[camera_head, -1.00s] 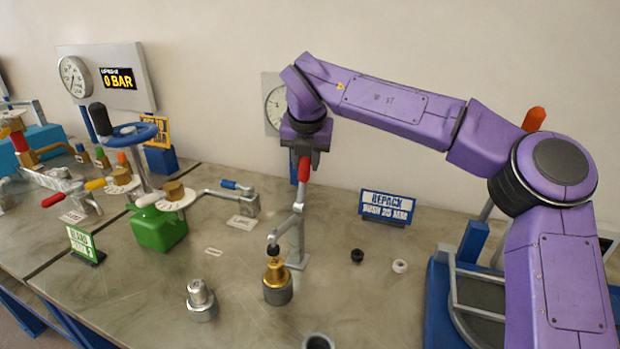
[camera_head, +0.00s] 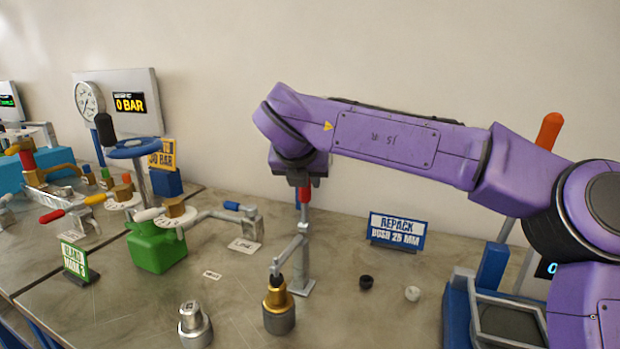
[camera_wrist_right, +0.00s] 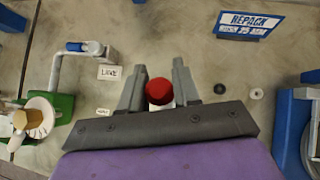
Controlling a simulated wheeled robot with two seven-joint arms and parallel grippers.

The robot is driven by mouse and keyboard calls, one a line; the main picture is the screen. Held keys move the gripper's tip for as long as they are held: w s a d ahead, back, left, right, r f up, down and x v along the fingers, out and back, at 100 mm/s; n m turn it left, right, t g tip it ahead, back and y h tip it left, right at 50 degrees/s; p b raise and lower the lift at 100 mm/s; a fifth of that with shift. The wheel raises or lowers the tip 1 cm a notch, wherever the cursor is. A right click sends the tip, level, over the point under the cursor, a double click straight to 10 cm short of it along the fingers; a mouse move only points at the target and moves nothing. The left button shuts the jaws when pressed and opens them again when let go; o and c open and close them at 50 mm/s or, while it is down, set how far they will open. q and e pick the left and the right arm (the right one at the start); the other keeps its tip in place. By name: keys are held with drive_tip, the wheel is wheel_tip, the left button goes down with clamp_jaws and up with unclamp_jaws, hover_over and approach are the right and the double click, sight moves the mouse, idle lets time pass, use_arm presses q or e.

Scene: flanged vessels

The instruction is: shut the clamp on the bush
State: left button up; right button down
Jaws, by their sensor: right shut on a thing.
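The clamp (camera_head: 301,262) is a grey metal post with a short arm and a red-tipped handle standing upright. Its arm reaches left and down, and its dark tip meets the top of the bush (camera_head: 277,300) in the picture; I cannot tell whether it presses on it. The bush is brass and sits upright in a grey round base. My right gripper (camera_head: 304,183) comes from above and is shut on the clamp's red handle (camera_head: 305,195). In the right wrist view the red handle end (camera_wrist_right: 159,92) lies between the two fingers. My left gripper is not in view.
A steel fitting (camera_head: 195,325) stands left of the bush. A black ring (camera_head: 366,282) and a white ring (camera_head: 412,293) lie to the right, before the REPACK sign (camera_head: 397,231). A green block (camera_head: 156,246) with a valve stands left. A blue frame (camera_head: 458,312) stands right.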

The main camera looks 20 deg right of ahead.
drive_tip(key=c, duration=1.1)
unclamp_jaws()
drive_tip(key=shift+o, duration=1)
drive_tip(key=shift+w, duration=0.15)
drive_tip(key=v, duration=1)
drive_tip(key=shift+r, duration=0.15)
drive_tip(key=shift+s+d, duration=0.1)
drive_tip(key=shift+s, duration=0.15)
